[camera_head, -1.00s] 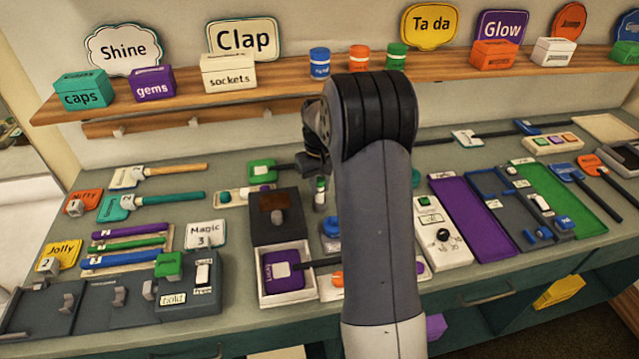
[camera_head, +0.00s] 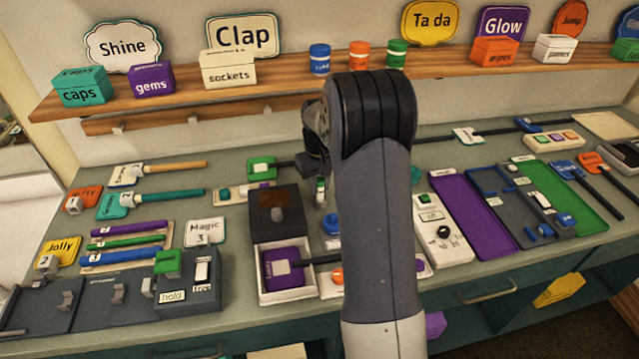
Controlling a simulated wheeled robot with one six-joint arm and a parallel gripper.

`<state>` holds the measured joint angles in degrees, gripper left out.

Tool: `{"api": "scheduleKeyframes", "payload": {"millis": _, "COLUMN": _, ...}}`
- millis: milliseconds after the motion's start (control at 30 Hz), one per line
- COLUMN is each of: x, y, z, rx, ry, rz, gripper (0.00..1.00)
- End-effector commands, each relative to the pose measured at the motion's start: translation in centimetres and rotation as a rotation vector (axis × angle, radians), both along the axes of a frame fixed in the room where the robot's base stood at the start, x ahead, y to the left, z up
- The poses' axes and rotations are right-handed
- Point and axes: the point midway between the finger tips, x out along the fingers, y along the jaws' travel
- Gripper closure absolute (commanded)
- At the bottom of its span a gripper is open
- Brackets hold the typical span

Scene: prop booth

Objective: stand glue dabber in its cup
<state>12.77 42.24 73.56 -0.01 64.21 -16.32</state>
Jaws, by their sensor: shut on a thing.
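My gripper (camera_head: 319,174) points down over the middle of the bench, mostly hidden by my own arm. A small green and white upright piece (camera_head: 320,191) shows just below it; it looks like the glue dabber, held in the shut jaws. A blue round thing (camera_head: 331,224) stands on the bench just in front of and below it, partly behind my arm. It may be the cup, but I cannot tell for sure. The piece appears apart from the blue thing. The jaws themselves are too small and covered to see clearly.
An open box (camera_head: 262,298) with a purple paddle is left of my arm. A dark grey holder (camera_head: 188,290) with switches stands farther left. A white dial panel (camera_head: 440,236) and a purple tray (camera_head: 470,212) lie to the right. A wooden shelf (camera_head: 190,103) runs along the back.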

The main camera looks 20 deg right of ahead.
Motion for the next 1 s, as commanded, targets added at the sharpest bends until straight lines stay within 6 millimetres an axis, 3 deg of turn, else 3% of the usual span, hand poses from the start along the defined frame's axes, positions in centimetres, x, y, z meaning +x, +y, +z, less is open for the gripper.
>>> {"api": "scheduleKeyframes", "payload": {"millis": 1000, "x": 0.0, "y": 0.0, "z": -0.7, "rx": 0.0, "ry": 0.0, "rz": 0.0, "gripper": 0.99}}
